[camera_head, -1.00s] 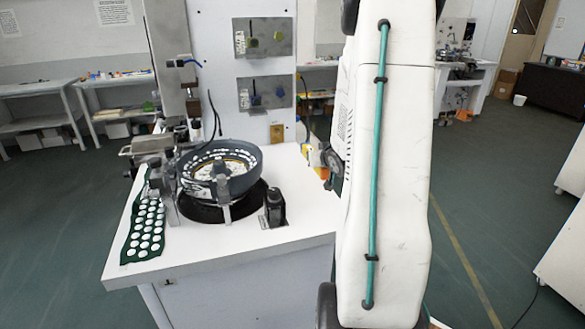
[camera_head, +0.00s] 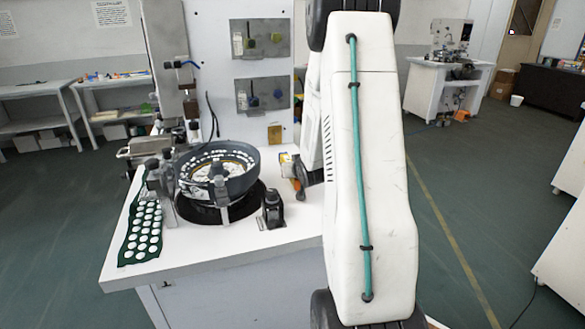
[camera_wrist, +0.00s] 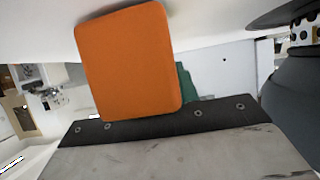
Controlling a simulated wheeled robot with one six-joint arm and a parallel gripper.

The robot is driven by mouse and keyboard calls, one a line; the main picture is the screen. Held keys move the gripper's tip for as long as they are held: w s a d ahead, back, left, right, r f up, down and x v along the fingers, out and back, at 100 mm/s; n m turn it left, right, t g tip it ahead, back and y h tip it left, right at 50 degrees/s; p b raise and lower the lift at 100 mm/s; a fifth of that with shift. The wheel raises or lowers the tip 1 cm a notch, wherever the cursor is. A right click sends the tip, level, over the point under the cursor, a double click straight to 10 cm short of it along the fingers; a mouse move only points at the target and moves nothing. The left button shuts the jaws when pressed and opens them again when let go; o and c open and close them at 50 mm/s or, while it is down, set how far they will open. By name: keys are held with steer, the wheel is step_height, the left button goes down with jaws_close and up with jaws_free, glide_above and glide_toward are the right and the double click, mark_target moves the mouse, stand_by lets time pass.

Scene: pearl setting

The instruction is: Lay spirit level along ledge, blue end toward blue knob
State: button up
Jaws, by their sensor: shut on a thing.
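In the wrist view a plain orange block (camera_wrist: 130,62) with rounded corners stands over the dark, screwed edge of a wide grey plate. I take the block to be the held spirit level, seen end-on; no blue end or vial shows. My gripper's fingertips cannot be made out, and in the head view my white arm hides the gripper. I cannot pick out the ledge.
A round feeder bowl (camera_head: 218,175) stands on the white bench (camera_head: 215,250), with a green mat of white discs (camera_head: 143,232) to its left and a small black device (camera_head: 272,208) to its right. The bench's front right is clear.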

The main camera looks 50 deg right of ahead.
steer(key=shift+f, duration=0.15)
steer(key=o, duration=1.1)
